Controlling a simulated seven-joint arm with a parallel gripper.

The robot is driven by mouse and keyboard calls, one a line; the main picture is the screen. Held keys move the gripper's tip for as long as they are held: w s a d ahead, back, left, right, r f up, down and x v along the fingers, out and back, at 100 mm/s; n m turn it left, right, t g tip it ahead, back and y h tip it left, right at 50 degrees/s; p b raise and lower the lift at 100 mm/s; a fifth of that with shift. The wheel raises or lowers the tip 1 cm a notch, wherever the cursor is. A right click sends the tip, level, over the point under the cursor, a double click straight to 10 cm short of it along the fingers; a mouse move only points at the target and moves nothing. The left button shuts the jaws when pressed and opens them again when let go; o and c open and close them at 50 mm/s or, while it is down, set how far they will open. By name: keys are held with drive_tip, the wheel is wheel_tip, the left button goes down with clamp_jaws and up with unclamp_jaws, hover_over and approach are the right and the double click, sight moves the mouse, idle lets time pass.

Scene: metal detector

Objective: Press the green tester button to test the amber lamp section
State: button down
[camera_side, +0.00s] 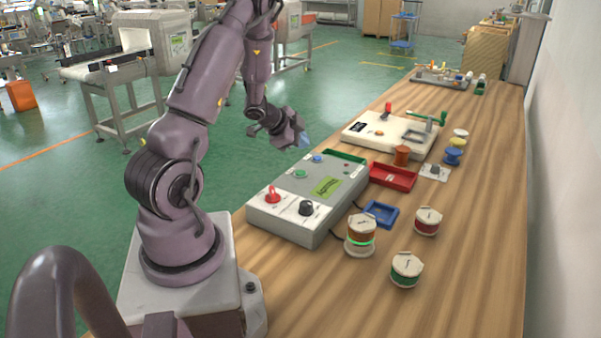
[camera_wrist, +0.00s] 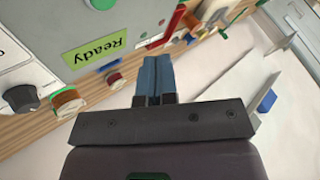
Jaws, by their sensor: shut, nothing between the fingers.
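The grey tester box (camera_side: 280,218) sits on the bench with a green button (camera_side: 299,174) on its top, next to a blue button (camera_side: 317,159). Its yellow-green display (camera_side: 326,187) reads "Ready" in the wrist view (camera_wrist: 96,48). The section that looks amber (camera_side: 361,226) stands upright in front of the box, on a pale base with a bright green ring. My gripper (camera_side: 304,140) is shut and empty, raised above and apart from the box. Its blue fingertips (camera_wrist: 153,65) show in the wrist view, touching nothing.
A red knob (camera_side: 272,195) and a black knob (camera_side: 306,208) stand on the box. Red-banded (camera_side: 428,221) and green-banded (camera_side: 407,269) sections stand nearby. Blue (camera_side: 381,214) and red (camera_side: 393,177) trays lie beside the box. The near right bench is clear.

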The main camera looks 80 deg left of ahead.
sight(301, 173)
drive_tip(key=shift+f, duration=2.8)
drive_tip(key=shift+f, duration=0.2)
drive_tip(key=shift+f, duration=0.25)
drive_tip(key=shift+f, duration=0.35)
idle(0.6)
drive_tip(key=shift+r, duration=0.8)
drive_tip(key=shift+r, duration=0.1)
drive_tip(key=shift+r, duration=2.4)
